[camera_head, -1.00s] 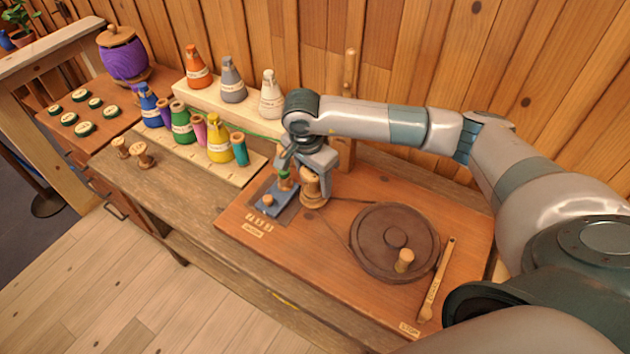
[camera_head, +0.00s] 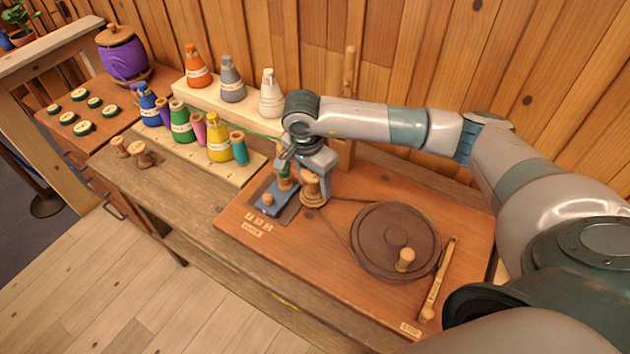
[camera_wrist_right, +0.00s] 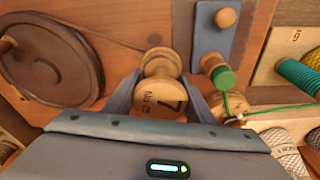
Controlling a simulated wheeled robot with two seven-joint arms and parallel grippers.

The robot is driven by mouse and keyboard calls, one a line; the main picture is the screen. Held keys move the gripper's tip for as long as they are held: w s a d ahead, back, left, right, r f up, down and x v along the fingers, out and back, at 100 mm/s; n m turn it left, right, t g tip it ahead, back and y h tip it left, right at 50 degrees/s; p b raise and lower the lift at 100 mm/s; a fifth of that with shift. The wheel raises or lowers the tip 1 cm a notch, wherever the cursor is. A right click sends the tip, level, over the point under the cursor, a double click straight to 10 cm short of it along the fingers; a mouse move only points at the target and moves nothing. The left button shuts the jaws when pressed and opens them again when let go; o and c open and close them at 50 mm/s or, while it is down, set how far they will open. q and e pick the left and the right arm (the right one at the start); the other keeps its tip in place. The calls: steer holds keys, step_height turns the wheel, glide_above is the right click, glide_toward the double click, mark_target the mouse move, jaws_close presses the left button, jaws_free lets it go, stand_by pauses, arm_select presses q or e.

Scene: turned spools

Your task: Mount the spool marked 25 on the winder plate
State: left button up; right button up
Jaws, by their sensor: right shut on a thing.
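My right gripper (camera_head: 303,176) is low over the winder board, its fingers on either side of a wooden spool (camera_wrist_right: 160,97) and shut on it. The spool also shows in the head view (camera_head: 313,188). Its end face carries dark lettering that seems to read No 25, with a large mark like a 7. The blue plate (camera_wrist_right: 213,38) with a wooden knob lies beside it and also shows in the head view (camera_head: 270,198). The fingers and spool hide what is beneath, so I cannot tell whether the spool rests on a spindle. My left gripper is not in view.
A dark wheel (camera_head: 385,240) with a wooden handle is on the board, with a thin belt running towards the spool. A wooden lever (camera_head: 439,280) lies right of it. Thread cones and coloured spools stand on racks (camera_head: 195,150) at left. Two wooden spools (camera_head: 140,155) stand farther left.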

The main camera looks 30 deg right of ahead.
steer(key=shift+f, duration=0.2)
steer(key=o, duration=0.8)
steer(key=shift+r, duration=0.1)
steer(key=shift+s+a+r+p, duration=0.2)
steer(key=shift+r+p, duration=0.5)
steer(key=shift+r, duration=1.1)
steer(key=shift+w+a+r+p, duration=0.1)
steer(key=shift+a+r+p, duration=0.45)
steer(key=shift+r, duration=1.25)
steer(key=shift+s+a+r+p, duration=0.15)
steer(key=shift+r+p, duration=0.7)
steer(key=shift+r, duration=0.95)
steer(key=shift+d+r, duration=0.1)
